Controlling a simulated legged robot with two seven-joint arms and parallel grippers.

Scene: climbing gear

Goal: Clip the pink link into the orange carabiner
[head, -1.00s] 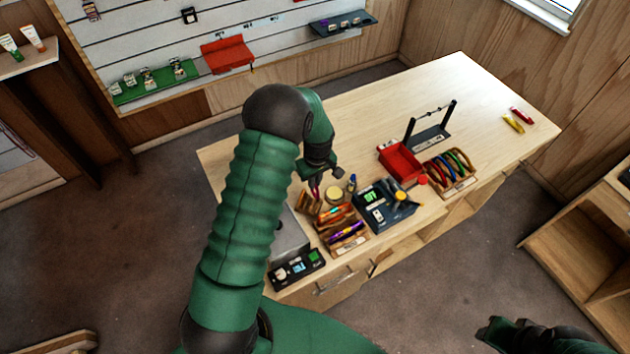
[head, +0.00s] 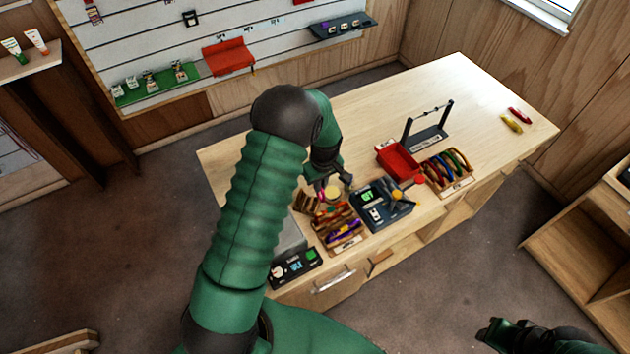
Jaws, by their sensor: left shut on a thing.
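My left gripper (head: 328,184) is over the front left part of the wooden counter, low above the small trays. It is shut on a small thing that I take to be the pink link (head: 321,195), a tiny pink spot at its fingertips. A wooden tray (head: 340,246) below holds several coloured pieces, with an orange one (head: 328,211) near its back; I cannot tell whether this is the orange carabiner. Pink link and orange piece appear apart. My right gripper (head: 490,332) is at the bottom right, away from the counter, its jaws unclear.
A dark device with a green display (head: 369,197) stands right of the trays. Beyond it are a red bin (head: 398,161), a rack of coloured rings (head: 447,172) and a black stand (head: 429,139). The counter's far right part is mostly clear.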

